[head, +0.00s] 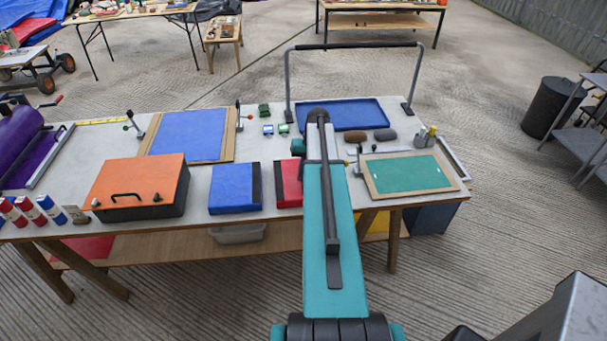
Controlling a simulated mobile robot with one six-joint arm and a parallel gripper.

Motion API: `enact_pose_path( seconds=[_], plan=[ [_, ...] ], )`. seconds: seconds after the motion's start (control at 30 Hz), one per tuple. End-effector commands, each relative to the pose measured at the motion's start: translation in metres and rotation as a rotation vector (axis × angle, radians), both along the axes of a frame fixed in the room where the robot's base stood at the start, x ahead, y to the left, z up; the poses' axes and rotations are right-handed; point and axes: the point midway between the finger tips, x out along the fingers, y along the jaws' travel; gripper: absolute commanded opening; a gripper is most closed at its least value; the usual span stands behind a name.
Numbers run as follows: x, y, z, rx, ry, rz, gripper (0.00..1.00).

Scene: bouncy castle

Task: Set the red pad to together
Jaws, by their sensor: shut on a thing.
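The red pad (290,184) lies near the front edge of the table, just right of the blue pad (230,188). A dark strip runs along the red pad's left side, and another along the blue pad's right side. The two strips face each other across a narrow gap, so the pads are apart. My teal arm reaches over the table and covers the red pad's right part. My gripper's jaws are hidden behind my arm, so their contact with the red pad does not show.
An orange-topped box (137,185) stands left of the blue pad. A green framed panel (408,174) lies to the right, and a blue tray (345,113) sits behind under a tall grey frame (288,90). Several small blocks and tools lie around. Little free room surrounds the pads.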

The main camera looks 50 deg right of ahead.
Motion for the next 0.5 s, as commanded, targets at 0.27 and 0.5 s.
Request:
enact_pose_path(
  seconds=[0.27,0.5],
  plan=[
    [0.022,0.025,-0.001,-0.002,-0.005,0.003,0.0],
    [0.036,0.041,0.001,-0.001,-0.006,0.001,0.0]
  ],
)
